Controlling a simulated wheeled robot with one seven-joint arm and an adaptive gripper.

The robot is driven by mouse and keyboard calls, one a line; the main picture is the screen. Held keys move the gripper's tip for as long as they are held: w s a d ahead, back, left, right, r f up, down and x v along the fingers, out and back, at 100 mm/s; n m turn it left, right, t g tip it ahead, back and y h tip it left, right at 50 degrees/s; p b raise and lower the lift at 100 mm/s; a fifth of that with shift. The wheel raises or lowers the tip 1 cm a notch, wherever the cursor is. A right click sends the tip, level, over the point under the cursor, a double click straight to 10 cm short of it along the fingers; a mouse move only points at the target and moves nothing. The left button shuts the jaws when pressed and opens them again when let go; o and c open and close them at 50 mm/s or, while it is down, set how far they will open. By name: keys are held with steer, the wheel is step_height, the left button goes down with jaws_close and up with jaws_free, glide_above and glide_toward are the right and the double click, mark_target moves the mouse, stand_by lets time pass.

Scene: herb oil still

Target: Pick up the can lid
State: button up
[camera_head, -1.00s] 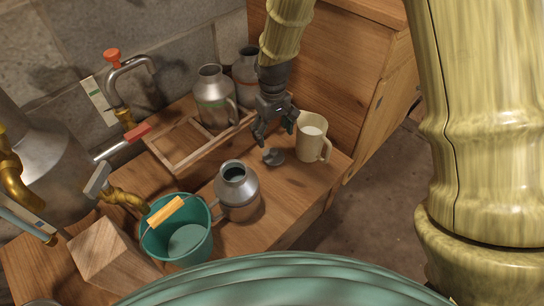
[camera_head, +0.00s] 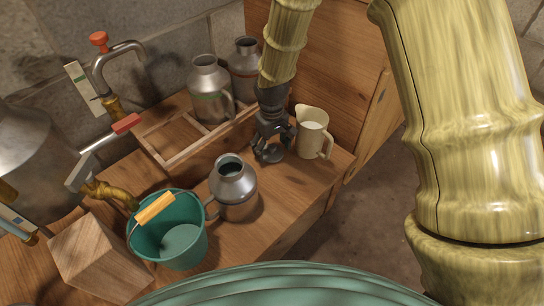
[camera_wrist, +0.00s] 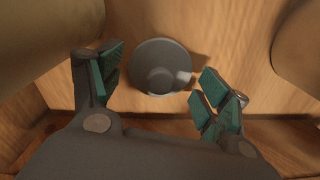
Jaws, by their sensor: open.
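The can lid (camera_wrist: 160,66) is a small round grey lid with a raised knob, lying on the wooden bench. In the wrist view it sits between and just beyond the fingertips of my gripper (camera_wrist: 155,78). My gripper is open and empty, with green pads on its fingers. In the head view my gripper (camera_head: 272,148) points down at the bench just above the lid, and its fingers hide most of it. The open grey can (camera_head: 234,192) stands to the left and nearer, with its mouth uncovered.
A cream jug (camera_head: 313,132) stands close to the right of my gripper. A green bucket (camera_head: 172,249) and a wooden block (camera_head: 92,262) are at the front left.

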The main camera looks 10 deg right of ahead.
steer(key=shift+f, duration=0.35)
steer(key=shift+r, duration=0.1)
steer(key=c, duration=0.7)
steer(key=shift+c, duration=0.2)
